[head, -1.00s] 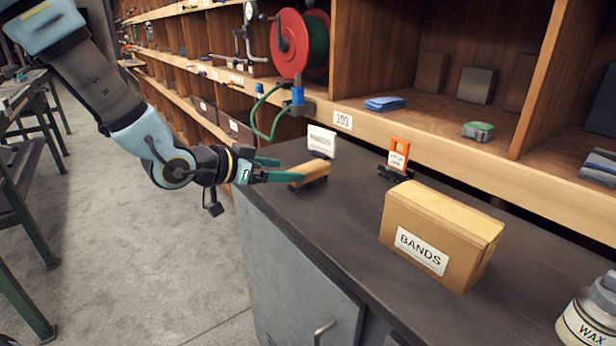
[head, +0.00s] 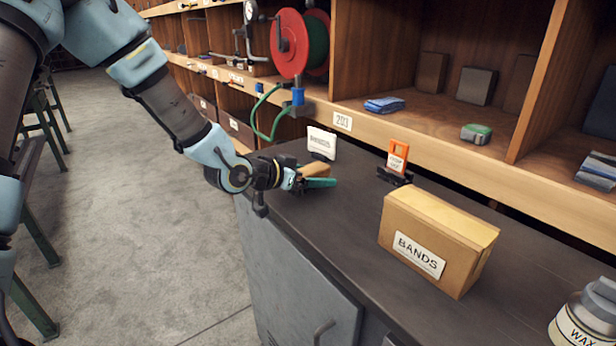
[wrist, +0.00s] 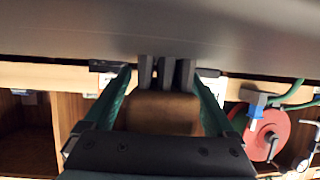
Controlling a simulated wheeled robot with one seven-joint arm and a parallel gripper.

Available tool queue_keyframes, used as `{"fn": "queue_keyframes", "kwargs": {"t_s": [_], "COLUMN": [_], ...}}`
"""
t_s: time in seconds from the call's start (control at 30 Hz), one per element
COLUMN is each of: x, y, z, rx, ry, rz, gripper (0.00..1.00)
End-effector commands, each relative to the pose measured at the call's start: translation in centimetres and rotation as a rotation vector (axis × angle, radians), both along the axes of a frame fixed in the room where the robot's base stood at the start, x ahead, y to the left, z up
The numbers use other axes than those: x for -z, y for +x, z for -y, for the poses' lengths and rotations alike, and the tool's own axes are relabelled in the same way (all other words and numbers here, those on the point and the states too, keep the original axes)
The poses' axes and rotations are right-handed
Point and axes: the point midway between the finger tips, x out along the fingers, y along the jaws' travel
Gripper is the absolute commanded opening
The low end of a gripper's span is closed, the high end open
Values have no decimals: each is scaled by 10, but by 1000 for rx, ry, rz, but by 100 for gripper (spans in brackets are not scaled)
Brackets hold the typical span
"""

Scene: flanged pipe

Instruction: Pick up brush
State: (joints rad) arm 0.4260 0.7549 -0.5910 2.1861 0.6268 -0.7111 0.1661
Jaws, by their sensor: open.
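The brush is a tan wooden block with dark bristle tufts. In the head view its wooden block (head: 317,170) shows at the left end of the bench top, partly hidden by my gripper (head: 321,175). In the wrist view the brush (wrist: 160,112) lies between the two green fingers of my gripper (wrist: 160,82), one finger along each side. Its dark tufts point toward the grey bench surface. The fingers are open, with a narrow gap visible on either side of the block.
A white label card (head: 321,143) stands just behind the brush. An orange tag holder (head: 397,157) and a cardboard BANDS box (head: 437,243) are to the right, a WAX jar (head: 585,322) at the near right corner. Wooden shelves with a red reel (head: 289,44) rise behind the bench.

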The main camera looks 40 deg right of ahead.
Motion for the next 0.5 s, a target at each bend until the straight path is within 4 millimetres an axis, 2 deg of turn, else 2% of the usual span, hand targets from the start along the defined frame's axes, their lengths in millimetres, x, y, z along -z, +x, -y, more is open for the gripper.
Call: {"fn": "queue_keyframes", "kwargs": {"t_s": [0.1, 0.5], "x": [0, 0], "y": [0, 0], "z": [0, 0], "rx": [0, 0], "ry": [0, 0], "rz": [0, 0], "gripper": [88, 43]}}
